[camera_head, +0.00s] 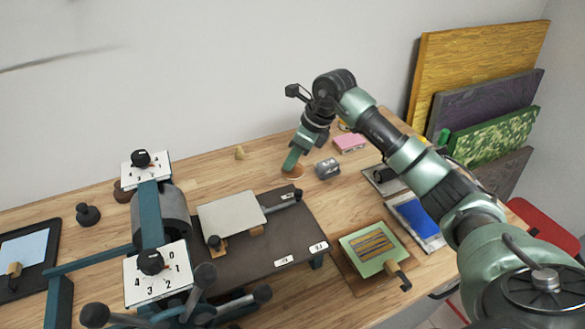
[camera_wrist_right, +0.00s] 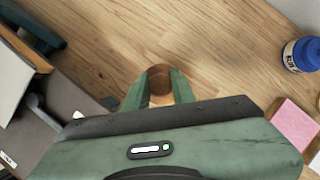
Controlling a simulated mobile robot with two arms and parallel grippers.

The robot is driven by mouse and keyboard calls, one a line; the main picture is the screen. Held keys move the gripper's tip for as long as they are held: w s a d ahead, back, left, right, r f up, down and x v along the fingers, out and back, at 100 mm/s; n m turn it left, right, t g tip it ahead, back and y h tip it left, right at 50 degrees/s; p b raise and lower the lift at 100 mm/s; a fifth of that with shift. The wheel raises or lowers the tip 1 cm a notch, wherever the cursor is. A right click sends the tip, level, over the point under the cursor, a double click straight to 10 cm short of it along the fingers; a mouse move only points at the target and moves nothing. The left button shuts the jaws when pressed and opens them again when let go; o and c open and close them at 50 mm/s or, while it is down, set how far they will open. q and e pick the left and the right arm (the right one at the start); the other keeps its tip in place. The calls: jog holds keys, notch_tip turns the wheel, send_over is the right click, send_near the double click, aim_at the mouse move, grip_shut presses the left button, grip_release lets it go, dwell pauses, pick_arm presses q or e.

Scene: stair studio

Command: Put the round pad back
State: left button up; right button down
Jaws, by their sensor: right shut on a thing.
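A round brown pad (camera_head: 293,173) shows at the fingertips of my right gripper (camera_head: 290,165), at the back middle of the wooden table. In the right wrist view the round pad (camera_wrist_right: 160,80) sits between the two green fingers of my right gripper (camera_wrist_right: 160,88), which is shut on it. The pad is low, at or just above the tabletop; I cannot tell whether it touches. My left gripper is not in view.
An etching press (camera_head: 160,215) with a dark bed (camera_head: 300,215) stands left of the pad. A small tan piece (camera_head: 240,152) lies behind left. Bare wood surrounds the pad.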

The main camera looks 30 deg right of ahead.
aim_at(295, 166)
notch_tip(295, 166, down, 5)
jog(key=shift+r+p, duration=0.2)
jog(key=shift+p, duration=0.15)
jog(key=shift+f, duration=0.2)
jog(key=c, duration=1.2)
grip_release()
jog(key=shift+r, duration=0.1)
jog(key=shift+r, duration=0.25)
jog(key=b+v, duration=0.2)
jog(key=v, duration=0.9)
jog(key=shift+s+d+r, duration=0.15)
jog(key=shift+r, duration=0.15)
